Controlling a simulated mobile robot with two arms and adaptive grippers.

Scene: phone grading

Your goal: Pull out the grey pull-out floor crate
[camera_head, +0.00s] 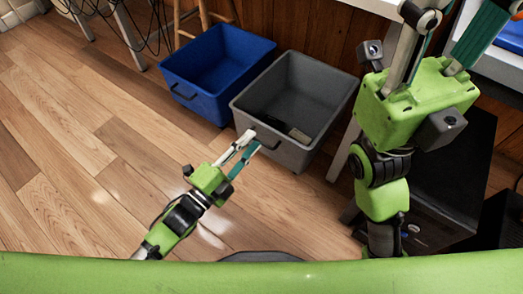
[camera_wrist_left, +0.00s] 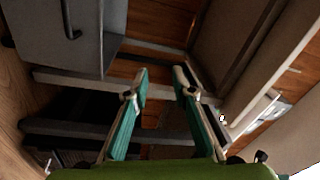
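The grey crate (camera_head: 342,92) stands on the floor against the wood panel, right of the blue crate. Its black handle (camera_head: 268,146) is on the front wall facing me. My left gripper (camera_head: 254,139) is open and empty, its fingertips close to the handle in the head view. In the left wrist view, a grey crate wall (camera_wrist_left: 35,48) with its handle (camera_wrist_left: 72,22) lies left of the fingers (camera_wrist_left: 162,78), and nothing is between them. My right gripper (camera_head: 463,10) is spread open at the upper right, its tips partly out of frame.
A blue crate (camera_head: 183,90) with a dark handle stands left of the grey one. Dark items (camera_head: 298,134) lie inside the grey crate. A pale table leg (camera_head: 341,152) stands to its right. A wooden stool (camera_head: 203,14) is behind. The wood floor (camera_head: 85,150) at left is clear.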

